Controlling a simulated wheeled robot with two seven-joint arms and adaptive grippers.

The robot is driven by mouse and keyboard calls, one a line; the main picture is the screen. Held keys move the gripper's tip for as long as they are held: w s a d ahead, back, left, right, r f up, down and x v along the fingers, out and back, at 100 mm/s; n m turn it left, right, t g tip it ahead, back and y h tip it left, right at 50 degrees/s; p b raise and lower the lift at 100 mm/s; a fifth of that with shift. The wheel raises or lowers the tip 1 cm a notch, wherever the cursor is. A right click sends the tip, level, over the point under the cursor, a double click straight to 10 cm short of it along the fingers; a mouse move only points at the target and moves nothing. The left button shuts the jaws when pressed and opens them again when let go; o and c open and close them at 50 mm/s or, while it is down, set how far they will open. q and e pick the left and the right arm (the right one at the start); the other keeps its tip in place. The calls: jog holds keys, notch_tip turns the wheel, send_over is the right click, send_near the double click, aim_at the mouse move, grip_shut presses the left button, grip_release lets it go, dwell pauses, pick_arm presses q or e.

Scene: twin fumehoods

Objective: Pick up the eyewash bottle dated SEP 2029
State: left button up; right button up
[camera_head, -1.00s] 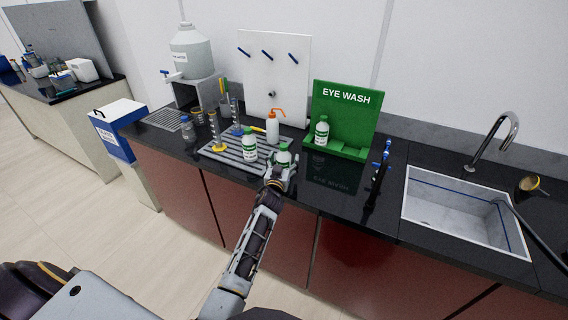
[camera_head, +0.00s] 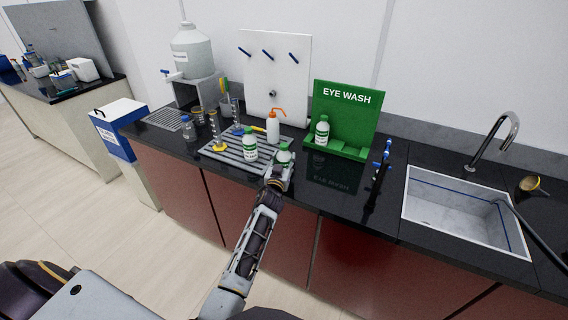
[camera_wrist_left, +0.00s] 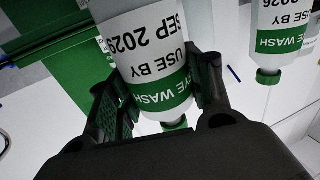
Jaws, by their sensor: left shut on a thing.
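My left gripper (camera_head: 279,173) is shut on a white eyewash bottle (camera_head: 284,155) with a green cap, at the front right of the drying rack. In the left wrist view the fingers hold this bottle (camera_wrist_left: 150,45) from both sides. A second eyewash bottle (camera_head: 250,145) stands on the rack to the left. A third eyewash bottle (camera_head: 321,131) stands in the green EYE WASH holder (camera_head: 347,108). My right gripper is not in view.
Blue-handled taps (camera_head: 382,160) and a sink (camera_head: 465,210) lie to the right. The counter before the holder is clear.

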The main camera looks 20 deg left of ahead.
aim_at(284, 145)
pick_arm(q)
jog(key=shift+r, duration=0.1)
jog(key=shift+r+p, duration=0.4)
jog(key=shift+r, duration=4.55)
